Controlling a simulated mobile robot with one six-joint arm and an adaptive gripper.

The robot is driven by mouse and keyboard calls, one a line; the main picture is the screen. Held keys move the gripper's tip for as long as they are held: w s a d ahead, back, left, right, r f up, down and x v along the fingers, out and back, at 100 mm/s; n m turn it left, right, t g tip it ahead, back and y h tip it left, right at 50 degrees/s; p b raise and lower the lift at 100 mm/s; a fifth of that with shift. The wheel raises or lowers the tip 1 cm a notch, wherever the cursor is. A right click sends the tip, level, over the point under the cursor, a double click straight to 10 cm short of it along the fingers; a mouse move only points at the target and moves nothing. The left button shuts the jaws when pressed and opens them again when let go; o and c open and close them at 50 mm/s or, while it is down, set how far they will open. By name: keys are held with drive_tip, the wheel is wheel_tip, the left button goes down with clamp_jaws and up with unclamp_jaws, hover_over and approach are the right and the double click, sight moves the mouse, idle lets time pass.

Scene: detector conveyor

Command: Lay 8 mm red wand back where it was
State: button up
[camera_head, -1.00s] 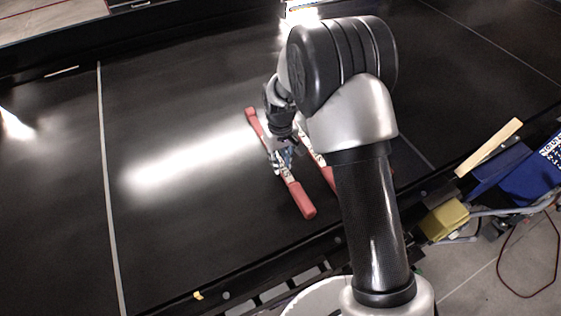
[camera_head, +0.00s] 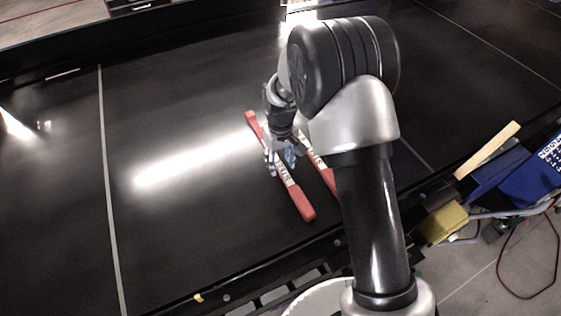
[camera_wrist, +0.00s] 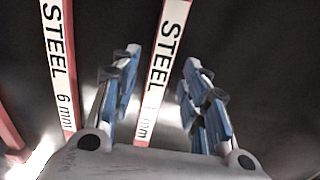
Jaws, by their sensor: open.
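A red wand with a white label (camera_head: 306,208) lies on the black conveyor belt (camera_head: 200,240). My gripper (camera_head: 279,160) is over its middle. In the wrist view the same wand (camera_wrist: 166,55) passes between my open, blue-padded fingers (camera_wrist: 160,100), with a gap on both sides. Its label reads "STEEL" and "mm"; the digit is too unclear to read. A second wand (camera_head: 326,176) lies to its right, roughly parallel and partly hidden by my arm. In the wrist view this one (camera_wrist: 58,50) reads "STEEL 6 mm" and is left of my fingers.
Part of another red bar (camera_wrist: 8,128) shows at the wrist view's left edge. Past the belt's edge at the right are a yellow block (camera_head: 444,222), a blue bin (camera_head: 500,172) and cables. The belt left of the wands is clear, with a bright reflection.

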wheel_tip(320, 180, up, 11)
drive_tip(key=p, duration=0.5)
wheel_tip(320, 180, up, 10)
drive_tip(key=m+t, duration=0.1)
hover_over(280, 167)
drive_tip(key=s+d, duration=0.3)
drive_tip(key=s+d+r+m+t, duration=0.1)
drive_tip(key=s+d+r, duration=0.3)
drive_tip(key=s+r, duration=0.5)
drive_tip(key=s+d+r+m+t, duration=0.1)
drive_tip(key=s+d, duration=0.1)
drive_tip(key=s, duration=0.6)
drive_tip(key=s+d+r+m+t, duration=0.1)
drive_tip(key=s+d, duration=0.1)
drive_tip(key=s, duration=0.6)
drive_tip(key=shift+s+r+m+t, duration=0.3)
drive_tip(key=shift+s+r, duration=0.1)
